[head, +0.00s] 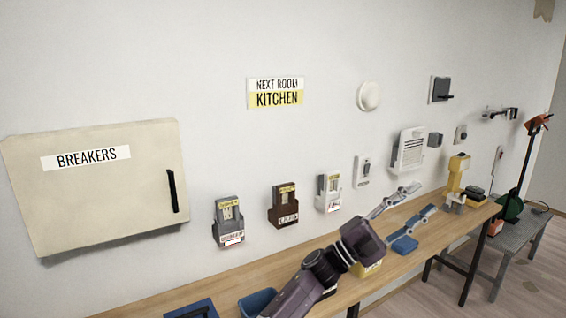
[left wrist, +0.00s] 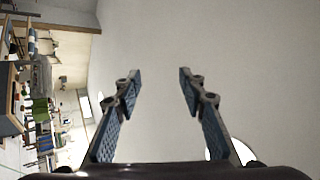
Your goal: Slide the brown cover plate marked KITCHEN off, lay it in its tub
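The brown cover plate (head: 285,213) is on the wall, between a grey one on its left and a white one on its right. It has a small yellow label on top and a white label low down, too small to read surely. My left gripper (head: 426,197) is open and empty, right of the plates and above the bench, well apart from the brown plate. In the left wrist view, its two fingers (left wrist: 157,76) stand wide apart before bare wall. A dark edge beside my left forearm may be a tub, mostly hidden. My right gripper is not in view.
The wooden bench (head: 235,272) runs below the plates. On it stand a blue tub (head: 256,304), a yellow tub (head: 367,269) partly behind my wrist, and another blue tub (head: 404,245). A breaker box (head: 100,195) with a protruding handle is at left. A sign (head: 276,93) hangs above.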

